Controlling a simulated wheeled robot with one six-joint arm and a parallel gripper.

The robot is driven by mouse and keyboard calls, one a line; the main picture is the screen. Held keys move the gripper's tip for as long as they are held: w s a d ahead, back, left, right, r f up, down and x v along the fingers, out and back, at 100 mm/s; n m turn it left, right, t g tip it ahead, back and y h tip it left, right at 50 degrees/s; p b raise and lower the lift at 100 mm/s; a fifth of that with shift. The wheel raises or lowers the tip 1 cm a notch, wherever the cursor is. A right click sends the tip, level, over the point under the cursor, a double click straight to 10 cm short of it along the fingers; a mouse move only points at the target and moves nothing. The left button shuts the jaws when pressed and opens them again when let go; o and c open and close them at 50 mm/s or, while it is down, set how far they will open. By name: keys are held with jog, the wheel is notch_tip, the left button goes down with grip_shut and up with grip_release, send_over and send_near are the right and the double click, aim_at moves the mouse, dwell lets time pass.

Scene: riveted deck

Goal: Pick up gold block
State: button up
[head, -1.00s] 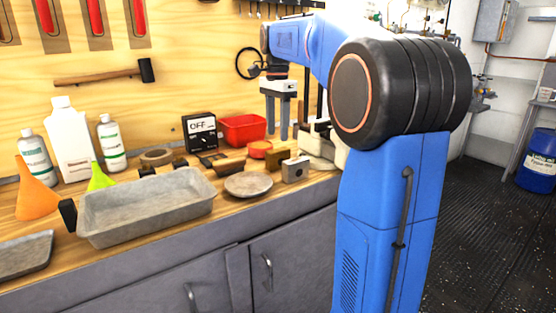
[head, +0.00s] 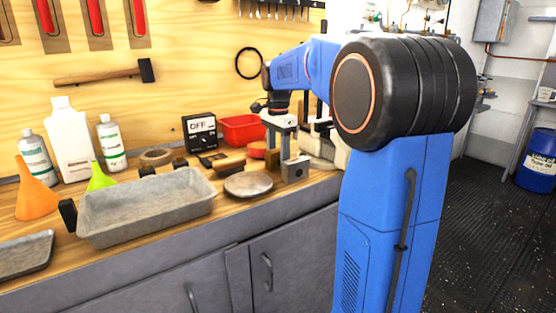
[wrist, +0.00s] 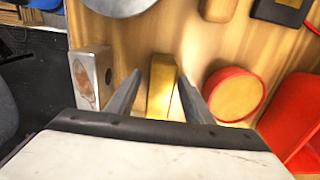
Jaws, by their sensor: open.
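The gold block (wrist: 162,88) stands on the wooden bench top in the wrist view, between the two fingers of my gripper (wrist: 159,76). The fingers are open, one on each side of it, with a gap visible on both sides.
A grey metal block (wrist: 92,78) stands close left of the fingers in the wrist view. A red round container (wrist: 234,94) is close on the right. A round grey dish (head: 248,185) and a metal tray (head: 150,210) lie left in the head view.

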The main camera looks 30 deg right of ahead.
jog(key=shift+c, duration=0.4)
jog(key=c, duration=1)
grip_shut()
jog(key=shift+r, duration=0.15)
